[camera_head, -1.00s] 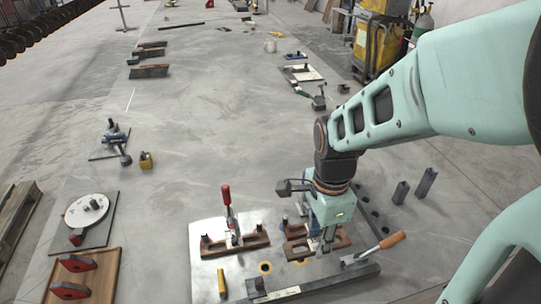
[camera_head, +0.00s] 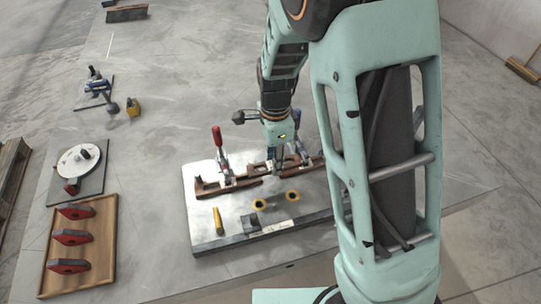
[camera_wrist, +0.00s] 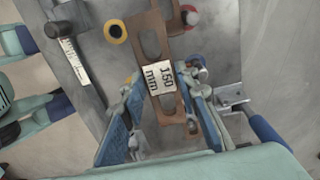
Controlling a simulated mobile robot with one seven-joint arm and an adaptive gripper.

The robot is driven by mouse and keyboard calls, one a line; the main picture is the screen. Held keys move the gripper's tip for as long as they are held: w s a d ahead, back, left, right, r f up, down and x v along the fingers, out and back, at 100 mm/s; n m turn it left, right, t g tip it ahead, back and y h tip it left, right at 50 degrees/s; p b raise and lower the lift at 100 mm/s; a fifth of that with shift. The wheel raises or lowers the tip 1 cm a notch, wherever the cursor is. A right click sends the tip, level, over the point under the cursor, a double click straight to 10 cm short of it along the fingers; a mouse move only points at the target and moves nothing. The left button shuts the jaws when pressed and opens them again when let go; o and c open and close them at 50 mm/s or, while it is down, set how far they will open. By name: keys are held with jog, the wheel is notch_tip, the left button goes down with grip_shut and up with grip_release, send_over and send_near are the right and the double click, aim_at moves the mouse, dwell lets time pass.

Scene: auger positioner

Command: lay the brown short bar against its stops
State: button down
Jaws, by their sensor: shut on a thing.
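Another brown bar (camera_head: 235,188) sits at left under a red-handled clamp (camera_head: 217,137). A round pin (camera_wrist: 197,63) stands beside the bar near my right finger.
A blue-handled clamp (camera_head: 299,140) stands just right of my gripper. Two yellow-ringed holes (camera_head: 258,205) and a yellow cylinder (camera_head: 218,221) are on the plate's front. A wooden tray (camera_head: 100,240) with red-topped pieces lies left. My arm covers the right side.

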aim_at(271, 161)
jog(key=shift+w+a+f, duration=0.2)
jog(key=shift+w+f, duration=0.15)
jog(key=shift+f, duration=0.1)
jog(key=shift+w+a+f, duration=0.2)
jog(key=shift+w+f, duration=0.1)
jog(key=shift+f, duration=0.15)
jog(key=shift+a+f, duration=0.1)
jog(key=shift+f, duration=1.5)
jog(key=shift+f+b, duration=0.4)
jog(key=shift+f, duration=0.1)
jog(key=c, duration=1.5)
grip_release()
jog(key=shift+r, duration=0.1)
notch_tip(271, 161, up, 13)
jog(key=shift+f+p, duration=0.15)
jog(key=shift+p, duration=0.45)
